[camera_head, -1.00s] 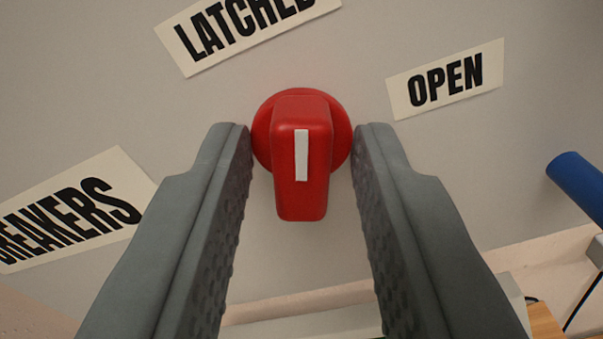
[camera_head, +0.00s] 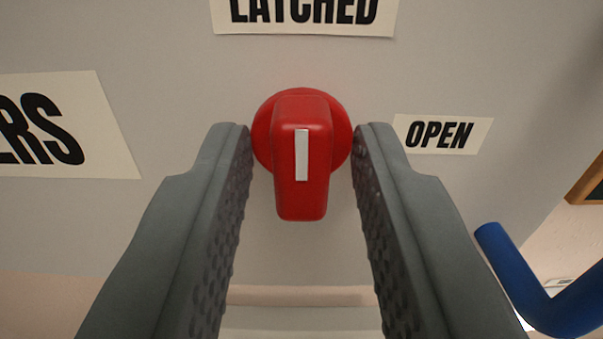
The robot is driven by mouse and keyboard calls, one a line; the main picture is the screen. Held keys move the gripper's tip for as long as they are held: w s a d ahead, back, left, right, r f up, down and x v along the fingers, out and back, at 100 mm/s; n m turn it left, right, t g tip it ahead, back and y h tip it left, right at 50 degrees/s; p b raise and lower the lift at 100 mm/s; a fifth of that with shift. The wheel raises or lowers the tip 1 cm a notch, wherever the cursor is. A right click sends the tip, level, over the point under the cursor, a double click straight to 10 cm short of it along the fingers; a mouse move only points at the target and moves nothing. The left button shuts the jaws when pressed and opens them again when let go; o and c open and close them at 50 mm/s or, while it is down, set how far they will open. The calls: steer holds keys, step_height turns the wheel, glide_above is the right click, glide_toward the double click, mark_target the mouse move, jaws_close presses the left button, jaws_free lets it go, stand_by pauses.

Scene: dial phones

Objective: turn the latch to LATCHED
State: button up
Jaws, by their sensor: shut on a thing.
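The red latch (camera_head: 302,190) is a round-based knob with a raised grip and a white stripe, mounted on a grey panel. Its stripe stands upright in the picture, in line with the LATCHED label (camera_head: 303,14) above it. The OPEN label (camera_head: 443,134) is to the right of the latch. My gripper (camera_head: 302,135) has one finger on each side of the latch, shut on it. The fingertips meet the sides of the round base. The top of the LATCHED label is cut off by the frame.
The grey panel (camera_head: 170,60) fills most of the view. A partly cut-off label ending in "ERS" (camera_head: 60,130) is at the left. A blue bent bar (camera_head: 510,265) stands out at the lower right, near my right finger. A brown-framed item (camera_head: 590,185) is at the right edge.

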steer(key=o, duration=0.7)
steer(key=shift+c, duration=0.2)
steer(key=s+a, duration=0.1)
steer(key=s, duration=1.6)
steer(key=shift+s+a, duration=0.2)
steer(key=s+d+r, duration=0.2)
steer(key=s+r, duration=0.1)
steer(key=s, duration=0.7)
steer(key=s+d+r, duration=0.2)
steer(key=s+r, duration=0.2)
steer(key=s, duration=0.6)
steer(key=s+d+r+y, duration=0.1)
steer(key=s+r, duration=0.3)
steer(key=s, duration=0.7)
steer(key=shift+d+n+g, duration=0.3)
steer(key=shift+d+n, duration=0.1)
steer(key=shift+d, duration=0.5)
